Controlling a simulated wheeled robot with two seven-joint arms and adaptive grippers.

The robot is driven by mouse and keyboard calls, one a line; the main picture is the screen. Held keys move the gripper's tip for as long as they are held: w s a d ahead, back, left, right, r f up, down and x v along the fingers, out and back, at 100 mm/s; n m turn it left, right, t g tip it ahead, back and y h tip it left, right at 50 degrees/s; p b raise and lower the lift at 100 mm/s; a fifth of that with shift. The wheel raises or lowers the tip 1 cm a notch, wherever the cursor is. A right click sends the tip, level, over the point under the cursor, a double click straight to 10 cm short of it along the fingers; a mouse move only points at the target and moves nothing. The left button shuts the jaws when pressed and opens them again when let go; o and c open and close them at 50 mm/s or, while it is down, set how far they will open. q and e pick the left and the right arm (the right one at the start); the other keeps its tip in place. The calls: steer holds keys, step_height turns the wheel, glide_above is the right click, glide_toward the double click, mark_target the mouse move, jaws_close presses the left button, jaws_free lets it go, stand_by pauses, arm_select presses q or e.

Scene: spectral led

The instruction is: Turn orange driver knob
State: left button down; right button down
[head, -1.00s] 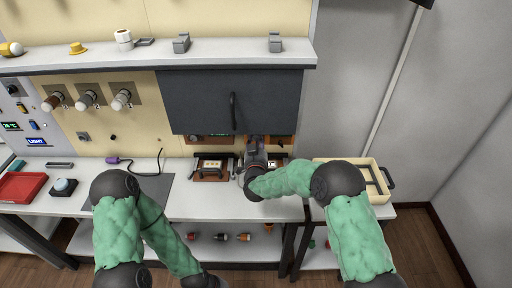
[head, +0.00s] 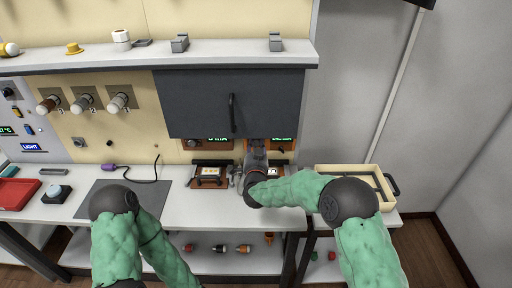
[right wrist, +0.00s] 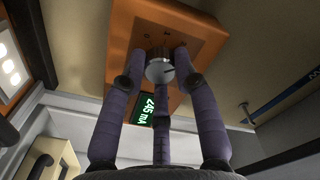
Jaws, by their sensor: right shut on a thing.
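The orange driver (right wrist: 165,28) fills the top of the right wrist view. A silver knob (right wrist: 160,70) with a dark pointer line sits on its face. The fingers of my right gripper (right wrist: 160,60) are closed around this knob. A green display (right wrist: 147,110) on the driver reads about 245 mA. In the head view, my right gripper (head: 255,155) reaches under the dark cabinet, and part of the orange driver (head: 283,146) shows to its right. The knob is hidden there. My left gripper is out of view; its arm hangs at the lower left.
The dark overhead cabinet (head: 230,103) hangs just above my right gripper. A second orange unit (head: 213,144) and a small framed device (head: 211,175) are to its left. A cream tray (head: 352,170) stands at the right. The dark mat (head: 165,195) lies left.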

steer(key=shift+f, duration=0.1)
steer(key=c, duration=0.9)
jaws_free()
steer(key=shift+c, duration=0.2)
steer(key=shift+s, duration=0.1)
steer(key=s, duration=1.1)
steer(key=shift+s, duration=0.4)
